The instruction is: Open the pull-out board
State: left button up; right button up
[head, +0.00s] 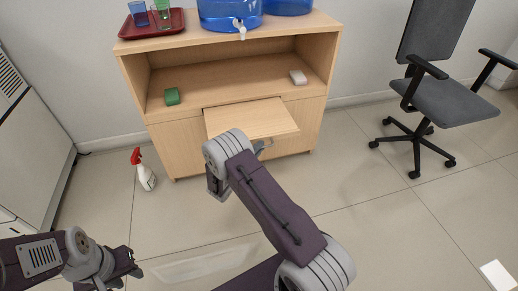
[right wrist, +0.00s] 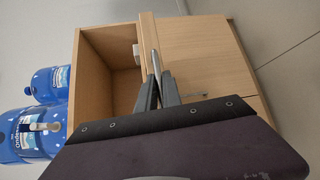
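The pull-out board (head: 255,117) is a light wood panel that sticks out from the front of a wooden cabinet (head: 152,85), below its open shelf. My right gripper (head: 263,147) is at the board's front edge, partly hidden behind my own arm in the head view. In the right wrist view its fingers (right wrist: 157,82) stand close together around a thin grey bar at the board's front. The contact is small and hard to make out. My left gripper (head: 132,268) is low at the left, away from the cabinet; its fingers are too small to judge.
A green block (head: 172,96) and a white block (head: 298,77) lie on the shelf. A red tray (head: 150,24) with cups and blue water containers (head: 228,14) stand on top. A spray bottle (head: 146,174) stands on the floor at the left; an office chair (head: 440,100) is at the right.

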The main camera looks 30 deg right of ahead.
jog(key=o, duration=0.4)
jog(key=shift+c, duration=0.2)
jog(key=p+v, duration=0.3)
jog(key=v, duration=0.6)
jog(key=shift+p, duration=0.35)
